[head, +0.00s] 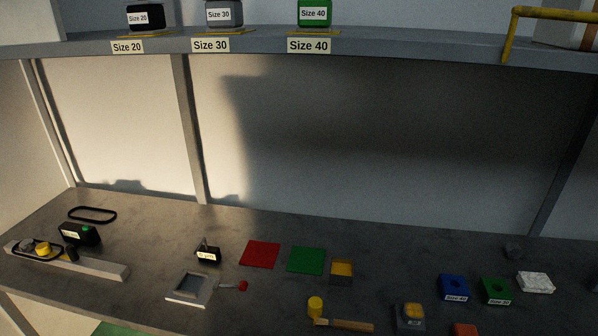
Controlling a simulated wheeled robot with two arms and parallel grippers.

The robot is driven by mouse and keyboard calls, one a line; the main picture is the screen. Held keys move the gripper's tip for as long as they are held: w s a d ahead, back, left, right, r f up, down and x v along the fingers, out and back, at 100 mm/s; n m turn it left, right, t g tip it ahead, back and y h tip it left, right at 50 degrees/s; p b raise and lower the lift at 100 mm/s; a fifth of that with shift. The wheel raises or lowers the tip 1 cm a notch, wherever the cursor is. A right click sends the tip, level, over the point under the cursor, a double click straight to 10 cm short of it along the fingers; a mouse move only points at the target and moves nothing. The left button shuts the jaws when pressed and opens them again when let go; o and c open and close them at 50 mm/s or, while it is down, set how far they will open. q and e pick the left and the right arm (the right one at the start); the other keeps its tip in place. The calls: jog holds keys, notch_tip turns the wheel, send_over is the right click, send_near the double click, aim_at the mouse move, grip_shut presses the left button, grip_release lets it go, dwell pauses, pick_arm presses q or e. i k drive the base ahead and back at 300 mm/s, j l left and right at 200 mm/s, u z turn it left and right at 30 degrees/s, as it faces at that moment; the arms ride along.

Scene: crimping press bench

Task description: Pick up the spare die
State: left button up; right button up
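No thing in view is marked as the spare die, so I cannot tell which one it is. A blue block with a round hole (453,286) and a green block with a round hole (495,289) sit on the bench at the right; their front labels are too small to read surely. On the shelf stand a black block labelled Size 20 (145,16), a grey block labelled Size 30 (224,13) and a green block labelled Size 40 (315,13). Neither of my grippers is in view.
The bench (400,262) also holds a red mat (260,254), a green mat (306,260), a grey-framed tray (189,289), a wooden-handled tool (345,326), a yellow cylinder (315,306) and a white block (535,282). The shelf (400,47) overhangs the back.

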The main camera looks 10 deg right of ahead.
aim_at(413, 313)
jog(key=z, duration=1.05)
